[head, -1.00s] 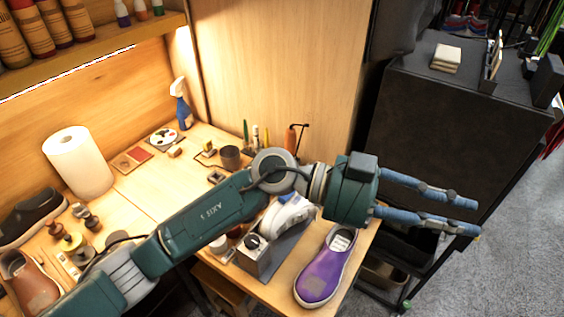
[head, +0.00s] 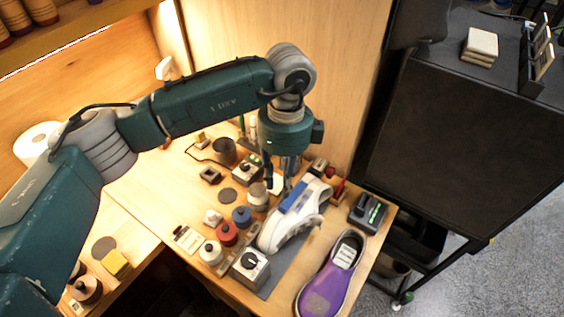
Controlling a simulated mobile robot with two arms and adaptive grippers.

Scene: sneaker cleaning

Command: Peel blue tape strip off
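The white sneaker (head: 283,231) lies on a grey mat near the front of the wooden bench. A blue tape strip (head: 297,197) lies along its upper side. My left gripper (head: 280,184) points down just behind and left of the strip, at the sneaker's far end. Its two dark blue fingers look apart, with a pale thing visible between them. I cannot tell whether a finger touches the strip. My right gripper is not in view.
A purple shoe (head: 327,288) lies right of the sneaker at the bench edge. A dial box (head: 250,267), red jar (head: 228,233) and blue jar (head: 242,216) stand close on the left. A black device with green lights (head: 368,212) stands at the right. A dark cabinet (head: 455,140) is beyond the bench.

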